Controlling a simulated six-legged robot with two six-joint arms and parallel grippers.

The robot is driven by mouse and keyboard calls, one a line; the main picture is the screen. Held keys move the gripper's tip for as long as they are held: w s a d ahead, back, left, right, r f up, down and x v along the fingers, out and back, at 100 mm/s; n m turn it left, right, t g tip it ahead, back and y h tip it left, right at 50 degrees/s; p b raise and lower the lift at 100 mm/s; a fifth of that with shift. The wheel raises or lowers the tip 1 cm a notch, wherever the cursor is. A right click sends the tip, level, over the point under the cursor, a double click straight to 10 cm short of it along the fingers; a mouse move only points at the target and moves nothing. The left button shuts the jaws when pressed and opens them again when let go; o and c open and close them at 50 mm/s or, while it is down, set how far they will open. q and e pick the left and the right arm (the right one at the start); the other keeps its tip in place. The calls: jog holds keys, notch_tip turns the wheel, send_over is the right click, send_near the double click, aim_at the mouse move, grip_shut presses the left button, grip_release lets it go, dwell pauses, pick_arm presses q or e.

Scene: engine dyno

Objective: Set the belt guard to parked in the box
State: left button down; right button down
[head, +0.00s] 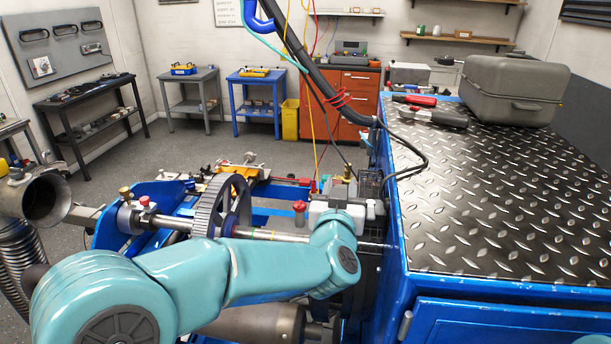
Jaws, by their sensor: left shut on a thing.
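My left arm comes in teal from the lower left and bends upward at the centre. Its pale gripper (345,206) is over the dyno frame, beside the blue bench's left side, and points away from me. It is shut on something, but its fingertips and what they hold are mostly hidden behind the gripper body. A dark, black-sided part (371,186) shows just behind and right of the gripper; I cannot tell whether it is the belt guard or a fixed box. My right gripper is out of view.
A blue bench with a black tread-plate top (490,200) fills the right side. A closed grey case (514,90) and tools (434,116) lie at its back. A hanging black cable (340,95) and thin coloured wires drop close behind the gripper. A red-topped knob (299,207) stands left of it.

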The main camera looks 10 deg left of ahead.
aim_at(360, 191)
pick_arm(q)
jog(key=shift+w+d+r+p, duration=0.15)
jog(key=shift+d+p, duration=0.15)
jog(key=shift+d, duration=1.65)
jog(key=c, duration=0.8)
grip_release()
jog(key=shift+a, duration=0.1)
